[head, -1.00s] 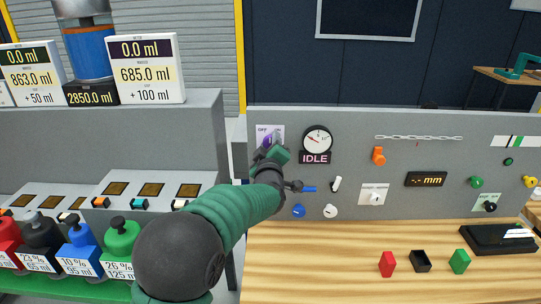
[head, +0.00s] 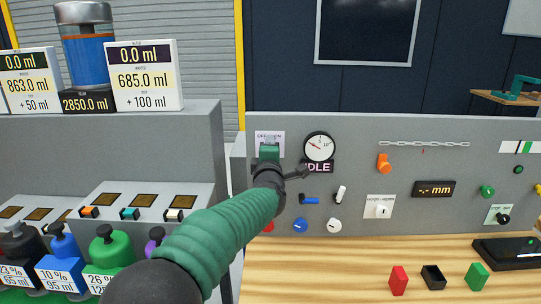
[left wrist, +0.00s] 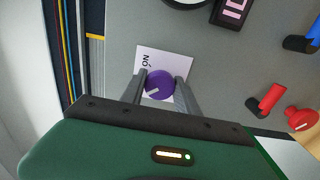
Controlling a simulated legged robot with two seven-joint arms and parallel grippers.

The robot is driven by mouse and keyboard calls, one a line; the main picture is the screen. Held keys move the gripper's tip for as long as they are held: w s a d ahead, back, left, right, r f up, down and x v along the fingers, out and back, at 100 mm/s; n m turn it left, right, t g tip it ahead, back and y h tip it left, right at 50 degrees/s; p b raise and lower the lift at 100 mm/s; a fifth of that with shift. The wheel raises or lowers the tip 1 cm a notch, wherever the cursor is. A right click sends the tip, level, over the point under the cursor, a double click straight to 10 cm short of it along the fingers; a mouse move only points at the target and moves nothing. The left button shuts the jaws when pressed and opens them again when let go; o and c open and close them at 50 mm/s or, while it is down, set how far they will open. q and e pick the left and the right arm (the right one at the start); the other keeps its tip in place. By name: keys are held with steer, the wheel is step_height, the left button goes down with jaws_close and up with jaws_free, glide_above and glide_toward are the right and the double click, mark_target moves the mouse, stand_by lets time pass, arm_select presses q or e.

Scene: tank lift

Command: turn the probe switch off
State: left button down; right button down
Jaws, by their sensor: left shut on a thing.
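A round purple knob (left wrist: 159,86) with a white pointer mark sits on a white plate (left wrist: 151,58) printed with ON. In the left wrist view its mark points to the lower left. The same plate (head: 262,137) shows at the left end of the grey panel in the head view, partly behind my left gripper (head: 268,152), which hides the knob there. In the left wrist view the fingers of my left gripper (left wrist: 161,80) are shut on the knob, one on each side. I cannot read the word probe on the plate. My right gripper is not in view.
Close to the right are a dial gauge (head: 319,147), an IDLE sign (head: 319,167) and a blue lever (head: 309,200). A red knob (left wrist: 300,118) shows below. White and orange switches stand farther right. Colored bottles stand at the lower left.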

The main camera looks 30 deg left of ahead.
arm_select(q)
steer(key=shift+f, duration=0.1)
stand_by(0.4)
steer(key=c, duration=1.2)
jaws_free()
steer(key=o, duration=0.3)
steer(key=shift+a, duration=0.1)
steer(key=v, duration=1.6)
steer(key=shift+s, duration=0.35)
steer(key=shift+f, duration=0.15)
